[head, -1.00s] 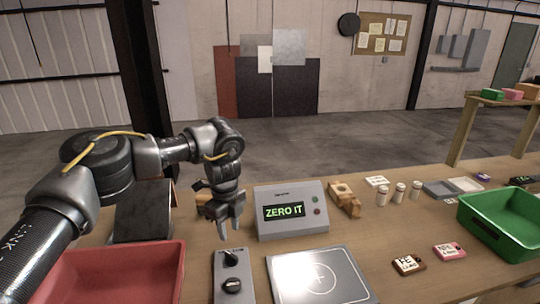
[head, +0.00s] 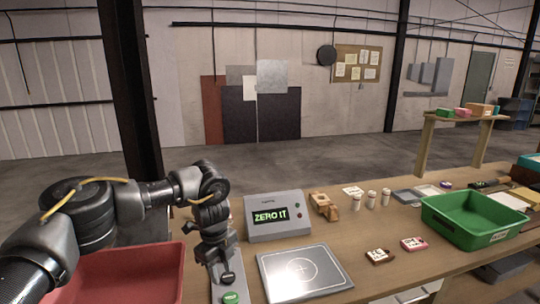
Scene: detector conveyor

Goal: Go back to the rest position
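My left gripper (head: 220,262) hangs fingers down over the narrow grey control panel (head: 218,293), left of the square plate. Its fingertips overlap the panel's dark knob in the picture, so I cannot tell whether they touch it or how far apart they are. I see nothing held. A green-lit round button (head: 231,297) shows at the panel's near end. The grey display box (head: 277,228) behind reads "ZERO IT". My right gripper is not in view.
A red bin (head: 120,275) lies under my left arm. A bare square plate (head: 303,273) is right of the panel. Two small labelled packs (head: 379,256) (head: 413,243), several white bottles (head: 371,199) and a green bin (head: 478,224) stand farther right. Open table lies between them.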

